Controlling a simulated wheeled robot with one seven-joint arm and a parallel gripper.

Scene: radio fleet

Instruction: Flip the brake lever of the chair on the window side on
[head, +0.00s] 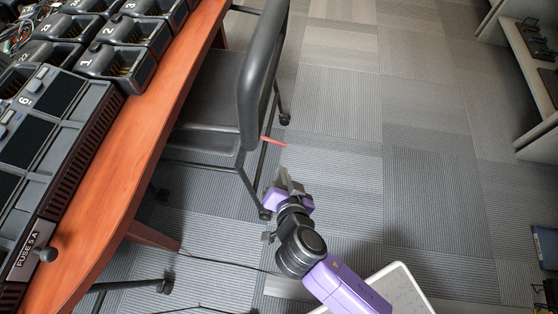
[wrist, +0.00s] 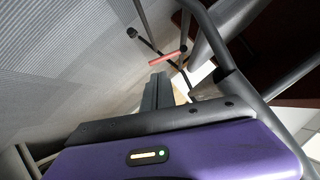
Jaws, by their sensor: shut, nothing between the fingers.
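A dark chair (head: 222,85) stands at the table's right side, its backrest toward the aisle. A small red lever (head: 273,141) sticks out to the right from its frame, just below the backrest. The lever also shows in the wrist view (wrist: 168,59), beyond the fingertips, beside the chair's tubes. My gripper (head: 286,176) is below the lever in the head view, close to the chair leg, with a gap between fingertips and lever. In the wrist view its fingers (wrist: 157,88) are together and empty, pointing toward the lever. Whether the lever is on I cannot tell.
The wooden table (head: 130,150) carries several numbered radio chargers (head: 105,60) and fills the left. A caster (head: 285,119) stands under the chair. Another wheeled base (head: 165,285) shows at lower left. The carpet (head: 430,150) to the right is clear, with shelving (head: 530,55) beyond.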

